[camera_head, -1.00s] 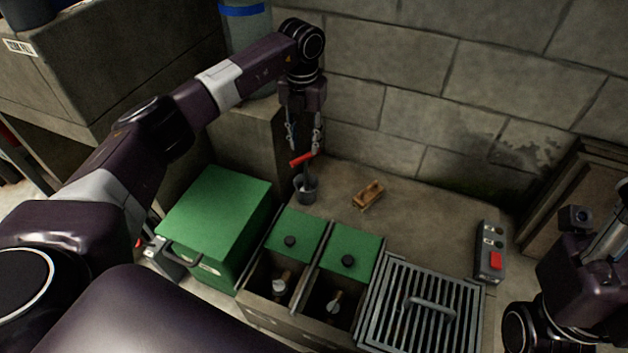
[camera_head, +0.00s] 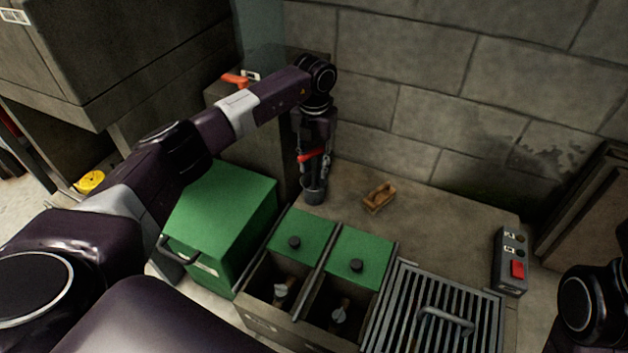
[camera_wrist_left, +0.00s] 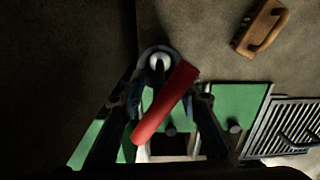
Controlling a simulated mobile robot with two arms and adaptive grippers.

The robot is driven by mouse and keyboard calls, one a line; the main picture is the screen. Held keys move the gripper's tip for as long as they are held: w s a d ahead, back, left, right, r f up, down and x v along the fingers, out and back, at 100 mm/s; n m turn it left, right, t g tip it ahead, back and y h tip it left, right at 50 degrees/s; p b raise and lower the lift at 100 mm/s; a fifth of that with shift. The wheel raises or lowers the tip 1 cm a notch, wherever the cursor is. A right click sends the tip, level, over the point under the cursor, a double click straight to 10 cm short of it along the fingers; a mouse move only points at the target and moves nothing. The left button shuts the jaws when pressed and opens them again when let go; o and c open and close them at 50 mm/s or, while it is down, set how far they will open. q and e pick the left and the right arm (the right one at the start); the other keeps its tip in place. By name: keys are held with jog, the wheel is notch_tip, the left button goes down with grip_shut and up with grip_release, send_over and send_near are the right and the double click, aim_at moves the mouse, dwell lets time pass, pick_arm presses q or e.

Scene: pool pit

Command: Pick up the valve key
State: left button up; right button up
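The valve key has a red crossbar handle (camera_head: 312,155) and stands in a dark round cup (camera_head: 314,190) at the back of the ledge. In the left wrist view the red handle (camera_wrist_left: 165,104) lies diagonally, with the cup (camera_wrist_left: 146,54) beyond it. My left gripper (camera_head: 314,163) points down over the key. Its fingers (camera_wrist_left: 168,98) are apart, one on each side of the handle, and do not look closed on it. The key's lower shaft is mostly hidden in the cup. My right gripper is out of view; only part of the right arm shows at lower right.
A wooden float (camera_head: 379,197) lies right of the cup. In front are two green lids (camera_head: 360,258) over open bays, and a metal grate (camera_head: 440,318). The block wall is close behind.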

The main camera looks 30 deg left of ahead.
pick_arm(q)
notch_tip(320, 180, down, 2)
jog(key=shift+f+b, duration=0.1)
jog(key=shift+b, duration=0.25)
jog(key=shift+c, duration=0.6)
grip_shut()
